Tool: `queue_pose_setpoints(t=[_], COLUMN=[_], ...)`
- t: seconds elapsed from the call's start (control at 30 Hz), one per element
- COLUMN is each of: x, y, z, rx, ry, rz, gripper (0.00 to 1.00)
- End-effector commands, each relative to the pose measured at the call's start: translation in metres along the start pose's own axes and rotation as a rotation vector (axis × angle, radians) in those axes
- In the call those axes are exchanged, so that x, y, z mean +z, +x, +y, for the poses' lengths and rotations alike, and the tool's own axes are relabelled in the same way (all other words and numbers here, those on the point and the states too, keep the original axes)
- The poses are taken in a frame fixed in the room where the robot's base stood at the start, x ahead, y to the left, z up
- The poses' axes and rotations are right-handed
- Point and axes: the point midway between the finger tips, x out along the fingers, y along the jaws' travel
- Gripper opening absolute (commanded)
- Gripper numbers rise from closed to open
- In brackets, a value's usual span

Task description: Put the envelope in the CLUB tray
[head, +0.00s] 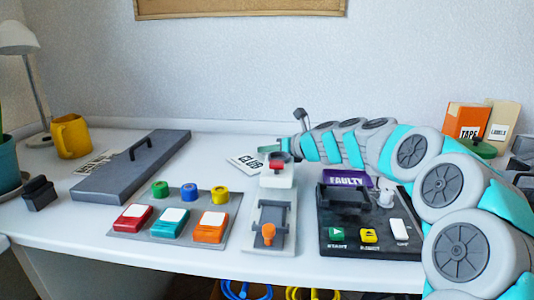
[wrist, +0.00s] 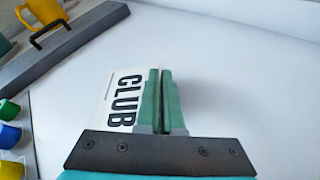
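A flat white piece marked CLUB (head: 246,162) lies on the desk behind the red-topped device. It also shows in the wrist view (wrist: 124,98), left of my gripper's fingers and partly covered by them. I cannot tell whether it is the envelope or a label for the CLUB tray. No separate envelope and no raised tray walls can be made out. My gripper (wrist: 162,72) has its two green fingers together with only a thin dark line between them. No held thing shows. In the head view my gripper (head: 284,146) is behind the device, near the white piece.
A long grey box with a handle (head: 135,166) lies at left, partly over another lettered white piece (head: 95,160). A yellow mug (head: 70,137), a button panel (head: 180,216) and a black FAULTY console (head: 365,225) stand around. The desk right of the fingers is clear in the wrist view.

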Motion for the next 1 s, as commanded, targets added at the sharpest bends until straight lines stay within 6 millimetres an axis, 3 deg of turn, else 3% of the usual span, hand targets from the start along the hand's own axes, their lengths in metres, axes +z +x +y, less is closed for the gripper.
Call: queue_pose_setpoints(t=[0.33,0.63,1.0], x=[-0.0029,-0.0034,-0.0006], y=[0.0010,0.0012,-0.0056], z=[-0.0010,-0.0011,-0.0005], rx=[0.001,0.001,0.000], ry=[0.000,0.000,0.000], rz=[0.000,0.000,-0.001], gripper=[0.00,0.34,0.34])
